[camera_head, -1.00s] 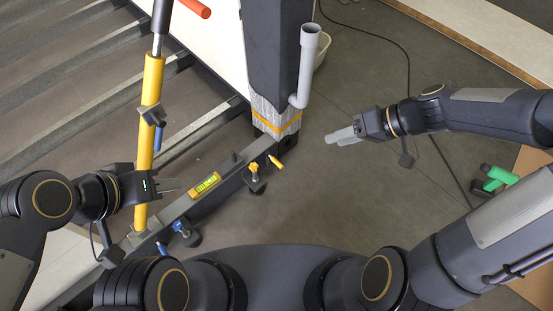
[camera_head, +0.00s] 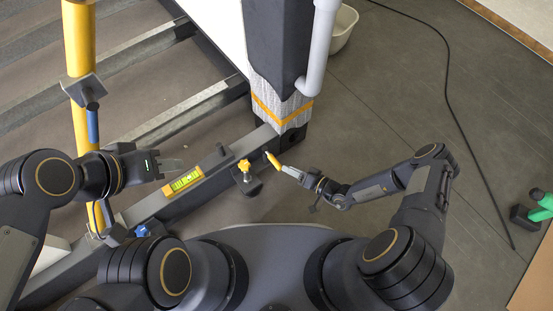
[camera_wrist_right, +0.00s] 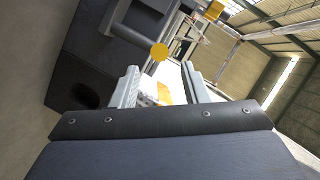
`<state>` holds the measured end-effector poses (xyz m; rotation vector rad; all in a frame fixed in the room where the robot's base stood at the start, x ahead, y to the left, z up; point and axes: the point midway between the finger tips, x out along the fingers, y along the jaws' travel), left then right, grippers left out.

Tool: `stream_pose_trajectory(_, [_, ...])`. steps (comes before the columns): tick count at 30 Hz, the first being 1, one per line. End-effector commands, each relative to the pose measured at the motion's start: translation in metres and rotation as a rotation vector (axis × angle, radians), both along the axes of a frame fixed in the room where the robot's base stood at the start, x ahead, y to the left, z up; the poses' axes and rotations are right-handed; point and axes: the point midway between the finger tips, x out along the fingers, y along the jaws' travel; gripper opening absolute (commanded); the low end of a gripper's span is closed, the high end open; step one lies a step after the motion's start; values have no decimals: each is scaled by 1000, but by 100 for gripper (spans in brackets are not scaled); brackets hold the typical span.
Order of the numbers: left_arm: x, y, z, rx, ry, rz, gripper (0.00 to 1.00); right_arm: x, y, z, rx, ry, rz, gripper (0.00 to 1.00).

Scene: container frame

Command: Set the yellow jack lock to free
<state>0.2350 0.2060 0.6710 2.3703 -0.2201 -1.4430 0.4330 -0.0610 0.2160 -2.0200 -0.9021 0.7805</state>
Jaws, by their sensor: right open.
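The yellow jack shows as a yellow knob (camera_head: 245,166) on a dark foot beside the beam. A yellow-tipped lock lever (camera_head: 272,160) sticks out of the beam near the post. In the right wrist view the round yellow lever end (camera_wrist_right: 159,52) lies just beyond and between the fingertips. My right gripper (camera_head: 286,171) is open with its tips beside the lever; its fingers also show in the wrist view (camera_wrist_right: 160,72). I cannot tell whether they touch it. My left gripper (camera_head: 180,167) hangs over the beam near the level; its opening is unclear.
The dark beam (camera_head: 160,205) carries a green spirit level (camera_head: 184,180). A blue knob (camera_head: 143,231) sits at its left. A tall yellow cylinder (camera_head: 79,45) stands at left. The dark post (camera_head: 272,45) has a grey pipe (camera_head: 322,45) beside it. Floor at right is mostly clear.

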Motion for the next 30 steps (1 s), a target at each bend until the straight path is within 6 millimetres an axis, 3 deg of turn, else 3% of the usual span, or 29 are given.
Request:
stream_pose_trajectory(15, [0, 0, -29, 0, -1, 0, 36, 38, 56, -17, -1, -2, 2, 41])
stream_pose_trajectory(26, [0, 0, -30, 0, 0, 0, 36, 42, 62, -17, -2, 0, 1, 41])
stream_pose_trajectory(30, [0, 0, -30, 0, 0, 0, 36, 42, 62, -17, -1, 0, 1, 26])
